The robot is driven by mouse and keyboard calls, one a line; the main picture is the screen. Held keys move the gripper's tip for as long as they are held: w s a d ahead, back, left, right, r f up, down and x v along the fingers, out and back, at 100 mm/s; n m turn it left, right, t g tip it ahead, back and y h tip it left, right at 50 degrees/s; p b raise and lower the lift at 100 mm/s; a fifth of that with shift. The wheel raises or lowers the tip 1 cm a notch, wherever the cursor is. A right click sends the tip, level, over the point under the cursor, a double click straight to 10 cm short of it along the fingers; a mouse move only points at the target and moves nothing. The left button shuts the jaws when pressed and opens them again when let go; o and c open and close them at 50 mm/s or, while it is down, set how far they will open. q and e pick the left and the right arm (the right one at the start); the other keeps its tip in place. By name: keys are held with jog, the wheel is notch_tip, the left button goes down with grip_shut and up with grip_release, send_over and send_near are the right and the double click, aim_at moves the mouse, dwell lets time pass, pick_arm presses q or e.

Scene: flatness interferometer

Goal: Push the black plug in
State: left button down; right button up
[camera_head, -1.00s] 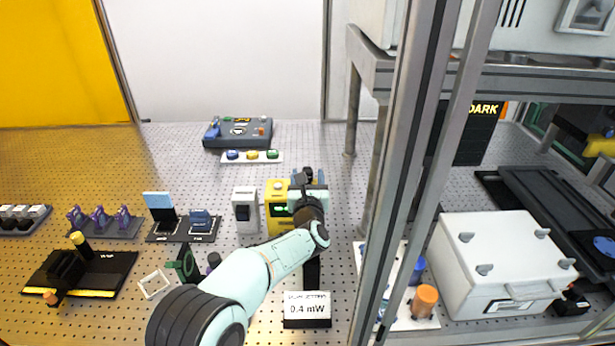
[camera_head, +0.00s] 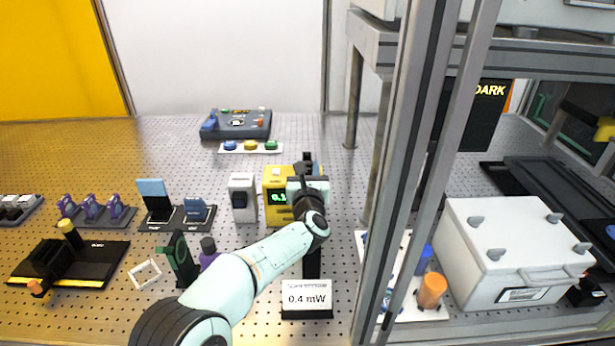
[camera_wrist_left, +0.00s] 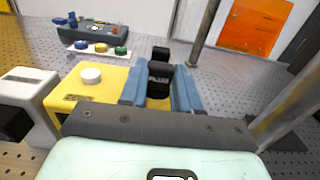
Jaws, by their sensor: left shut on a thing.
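The black plug (camera_wrist_left: 158,72) shows in the left wrist view between the two blue fingers of my left gripper (camera_wrist_left: 158,88). My left gripper is shut on it, with a finger on each side. In the head view the left gripper (camera_head: 308,170) is just right of the yellow meter (camera_head: 280,212), which has a lit green readout. The meter's yellow top with a white knob (camera_wrist_left: 91,75) is left of the fingers in the wrist view. The plug's lower part and any socket are hidden, so I cannot tell how deep it sits. My right gripper is not in view.
A white-grey switch box (camera_head: 243,200) stands left of the meter. A "0.4 mW" sign (camera_head: 307,297) stands in front, beside my forearm. A grey metal post (camera_head: 410,180) rises to the right. A button strip (camera_head: 250,147) and a dark console (camera_head: 236,125) lie behind.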

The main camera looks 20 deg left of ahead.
pick_arm(q)
jog(key=shift+f, duration=0.4)
jog(key=c, duration=1.1)
grip_release()
jog(key=o, duration=0.3)
jog(key=shift+r, duration=0.1)
jog(key=b+v, duration=0.3)
jog(key=v, duration=1)
jog(key=shift+s+b, duration=0.15)
jog(key=shift+b, duration=0.2)
